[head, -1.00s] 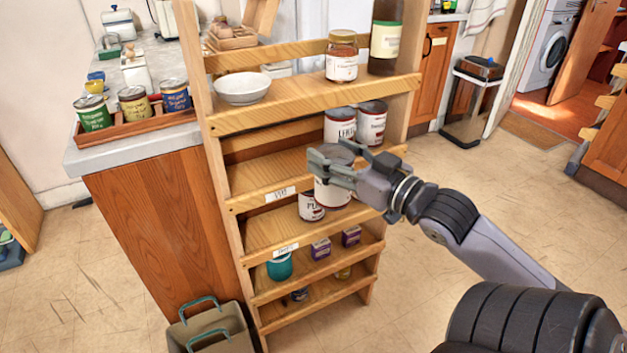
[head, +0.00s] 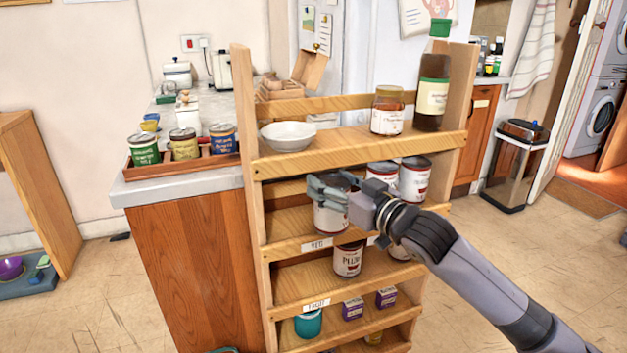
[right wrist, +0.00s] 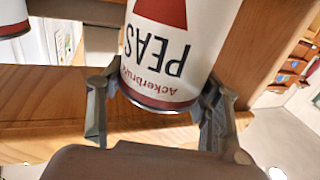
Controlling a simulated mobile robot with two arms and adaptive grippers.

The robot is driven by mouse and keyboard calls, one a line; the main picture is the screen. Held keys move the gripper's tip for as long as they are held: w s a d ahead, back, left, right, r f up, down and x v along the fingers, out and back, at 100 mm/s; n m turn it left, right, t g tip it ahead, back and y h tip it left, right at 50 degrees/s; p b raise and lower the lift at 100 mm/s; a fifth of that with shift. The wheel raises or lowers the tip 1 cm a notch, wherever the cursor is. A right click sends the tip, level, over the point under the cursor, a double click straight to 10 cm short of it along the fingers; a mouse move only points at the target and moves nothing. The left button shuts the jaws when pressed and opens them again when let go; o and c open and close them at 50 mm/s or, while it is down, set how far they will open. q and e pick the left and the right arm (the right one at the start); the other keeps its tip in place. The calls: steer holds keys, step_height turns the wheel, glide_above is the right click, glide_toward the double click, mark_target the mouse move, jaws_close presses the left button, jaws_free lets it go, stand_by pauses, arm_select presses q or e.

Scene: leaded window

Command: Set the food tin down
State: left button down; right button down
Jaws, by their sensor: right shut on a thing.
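My right gripper (head: 341,198) is shut on a white food tin (head: 331,218) with a grey top. In the right wrist view the tin (right wrist: 182,45) reads "PEAS", upside down in the picture, and sits between the two fingers (right wrist: 160,112). In the head view the tin is upright at the second shelf of a wooden shelf unit (head: 258,190), above the "VEG" label (head: 317,245), its base near the front edge. I cannot tell whether it touches the board. My left gripper is not in view.
Two similar tins (head: 414,180) stand right of my gripper, partly behind it. A plum tin (head: 348,260) is on the shelf below. A bowl (head: 288,136), a jar (head: 387,112) and a bottle (head: 433,85) stand on the top shelf. The board left of the held tin looks clear.

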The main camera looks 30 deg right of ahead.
mark_target(322, 176)
steer(key=shift+w+a+r, duration=0.15)
steer(key=shift+w, duration=1.5)
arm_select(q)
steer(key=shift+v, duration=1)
arm_select(e)
steer(key=w, duration=0.1)
steer(key=w+f, duration=0.1)
steer(key=shift+w+a+f, duration=0.1)
steer(key=shift+w+f, duration=0.2)
steer(key=shift+w, duration=0.1)
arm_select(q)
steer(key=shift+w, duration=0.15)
arm_select(e)
steer(key=shift+f, duration=0.1)
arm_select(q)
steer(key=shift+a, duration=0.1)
arm_select(e)
steer(key=c, duration=0.5)
jaws_free()
steer(key=shift+f, duration=0.1)
